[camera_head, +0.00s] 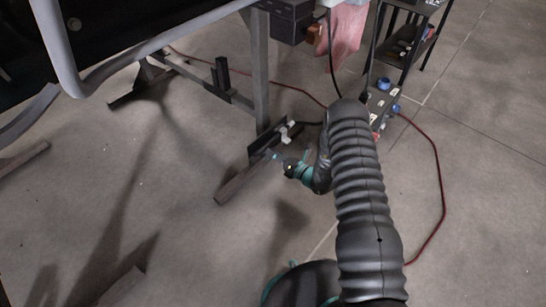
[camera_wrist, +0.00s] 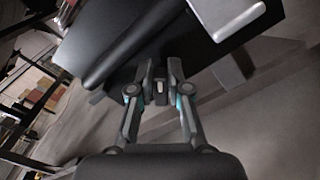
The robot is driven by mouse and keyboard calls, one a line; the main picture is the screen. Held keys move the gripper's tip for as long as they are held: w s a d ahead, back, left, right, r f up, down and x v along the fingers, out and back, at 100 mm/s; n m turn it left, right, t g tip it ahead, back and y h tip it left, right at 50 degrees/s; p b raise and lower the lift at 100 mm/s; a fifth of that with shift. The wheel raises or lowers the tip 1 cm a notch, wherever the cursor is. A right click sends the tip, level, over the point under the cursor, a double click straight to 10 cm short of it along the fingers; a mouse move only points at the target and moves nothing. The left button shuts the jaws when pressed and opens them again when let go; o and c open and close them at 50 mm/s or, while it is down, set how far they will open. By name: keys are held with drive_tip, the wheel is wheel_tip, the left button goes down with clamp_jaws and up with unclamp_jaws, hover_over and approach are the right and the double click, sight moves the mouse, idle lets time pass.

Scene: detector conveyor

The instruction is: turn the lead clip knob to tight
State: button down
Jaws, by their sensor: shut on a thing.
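My gripper (camera_wrist: 160,82) is shut on a small dark piece with a pale mark (camera_wrist: 159,87), between its two fingers. This piece looks like the lead clip knob, but the fingers hide most of it and its turn position cannot be told. In the head view my gripper (camera_head: 274,156) is low, at the foot of a metal stand. A black plate (camera_head: 256,147) and a small white part (camera_head: 288,131) are beside it there. In the wrist view a black panel (camera_wrist: 130,35) fills the space beyond the fingertips.
The stand has an upright post (camera_head: 259,80) and a foot beam (camera_head: 236,184) on the floor. A red cable (camera_head: 440,190) runs along the floor at right. A box with blue parts (camera_head: 380,100) and a black shelf (camera_head: 408,40) stand behind. Open floor (camera_head: 490,210) lies at right.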

drive_tip(key=shift+w+d+f+m+b, duration=0.1)
drive_tip(key=shift+f+m+b, duration=0.3)
drive_tip(key=shift+m, duration=1.25)
drive_tip(key=shift+w+d+f+m+b, duration=0.15)
drive_tip(key=shift+m+b, duration=0.6)
drive_tip(key=shift+m, duration=0.95)
drive_tip(key=shift+w+f+m+b, duration=0.15)
drive_tip(key=shift+m+b, duration=0.4)
drive_tip(key=shift+m, duration=1.1)
drive_tip(key=c, duration=1.1)
unclamp_jaws()
drive_tip(key=shift+s+f, duration=0.1)
drive_tip(key=shift+s, duration=0.05)
drive_tip(key=v, duration=1.1)
drive_tip(key=shift+s+d, duration=0.25)
drive_tip(key=shift+d, duration=0.1)
